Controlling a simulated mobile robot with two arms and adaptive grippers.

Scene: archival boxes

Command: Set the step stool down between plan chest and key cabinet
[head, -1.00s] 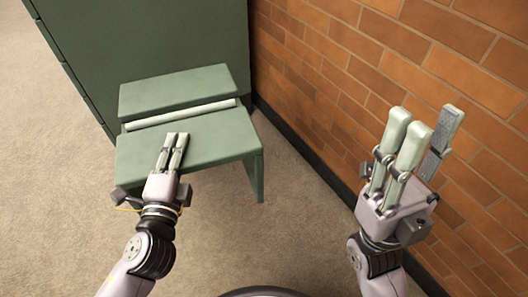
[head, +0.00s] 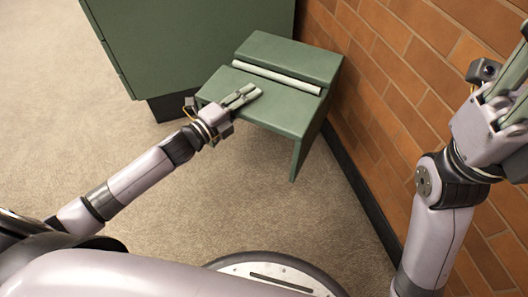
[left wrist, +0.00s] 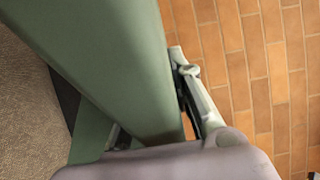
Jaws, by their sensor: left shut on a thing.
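The green step stool (head: 276,107) is in the middle of the head view, upright, with a lower front tread, a higher rear step and a pale bar between. My left gripper (head: 243,96) is shut on the lower tread at its left part. In the left wrist view the stool (left wrist: 105,60) fills much of the picture, beside a gripper finger. I cannot tell whether its legs touch the floor. The green plan chest (head: 195,45) stands behind and left of it. My right gripper (head: 512,95) is empty, apparently open, partly cut off at the right edge. No key cabinet shows.
A brick wall (head: 395,95) with a dark skirting (head: 365,195) runs close along the stool's right side. Beige carpet (head: 60,110) is clear at left and in front of the stool. My round base shows at the bottom.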

